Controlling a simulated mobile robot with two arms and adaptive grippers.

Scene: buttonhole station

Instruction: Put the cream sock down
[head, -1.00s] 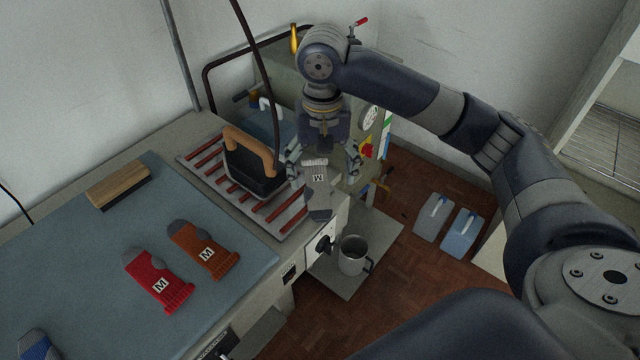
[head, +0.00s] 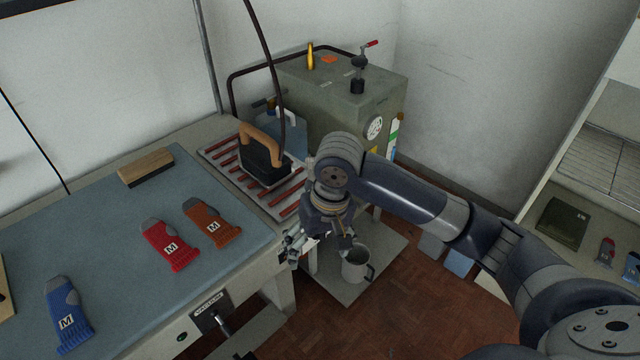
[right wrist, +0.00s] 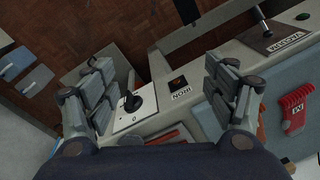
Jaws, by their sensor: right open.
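The cream sock does not show in either view now; it may be hidden by my arm. My right gripper (head: 320,248) is over the front edge of the table by the iron rest, fingers pointing down. In the right wrist view, its fingers (right wrist: 160,90) are spread wide with nothing between them. Below them is a control panel with a dark knob (right wrist: 131,103) and a switch marked IRON (right wrist: 178,84). My left gripper is not in view.
Red (head: 170,245), orange (head: 211,223) and blue (head: 68,316) socks lie on the blue mat (head: 110,235). An iron (head: 265,160) stands on the slatted rest (head: 222,160). A mug (head: 355,265) stands on a low shelf (head: 385,262). A green machine (head: 340,95) is behind.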

